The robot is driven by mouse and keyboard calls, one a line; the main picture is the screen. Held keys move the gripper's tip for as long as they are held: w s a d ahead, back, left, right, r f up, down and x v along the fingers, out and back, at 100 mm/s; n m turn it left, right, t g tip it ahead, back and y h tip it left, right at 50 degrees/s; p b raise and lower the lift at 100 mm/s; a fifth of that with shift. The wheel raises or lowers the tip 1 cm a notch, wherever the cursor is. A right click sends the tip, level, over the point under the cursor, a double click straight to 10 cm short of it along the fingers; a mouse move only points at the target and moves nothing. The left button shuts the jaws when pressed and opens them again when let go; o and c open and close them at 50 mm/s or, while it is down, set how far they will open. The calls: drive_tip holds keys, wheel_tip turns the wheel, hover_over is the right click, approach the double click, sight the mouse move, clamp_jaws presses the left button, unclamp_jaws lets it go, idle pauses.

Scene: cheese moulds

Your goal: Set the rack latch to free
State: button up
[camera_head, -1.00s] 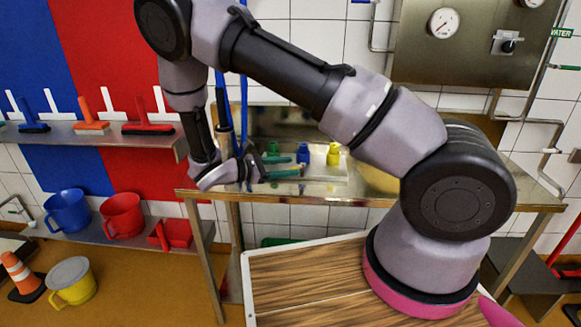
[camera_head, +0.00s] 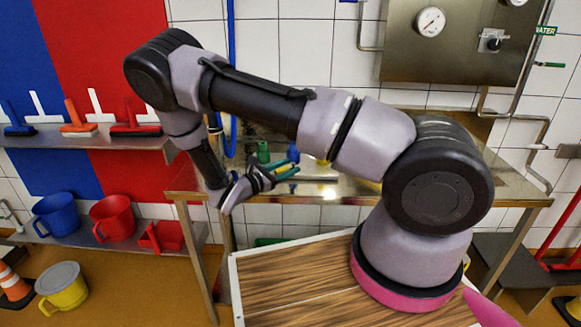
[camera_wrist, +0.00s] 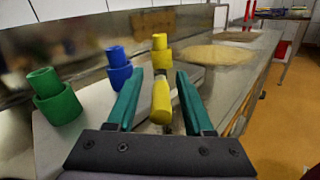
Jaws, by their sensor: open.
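My gripper (camera_wrist: 158,100) is open, with its two green fingers apart over the steel counter. In the wrist view a yellow rounded bar (camera_wrist: 161,102) shows between the fingers. It looks like a latch handle, but I cannot tell its setting or whether a finger touches it. Beyond it stands a yellow stepped piece (camera_wrist: 161,52). In the head view my gripper (camera_head: 285,170) is above the counter, partly in front of these pieces.
The steel counter (camera_head: 345,190) runs along the tiled wall, with a raised back edge. Pale round flat things (camera_wrist: 216,54) lie farther along it. A steel panel with gauges (camera_head: 455,40) hangs above. A wooden-topped surface (camera_head: 290,280) is in front.

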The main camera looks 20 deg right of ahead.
drive_tip(key=shift+w+d, duration=0.3)
drive_tip(key=shift+d, duration=0.3)
clamp_jaws()
idle(1.1)
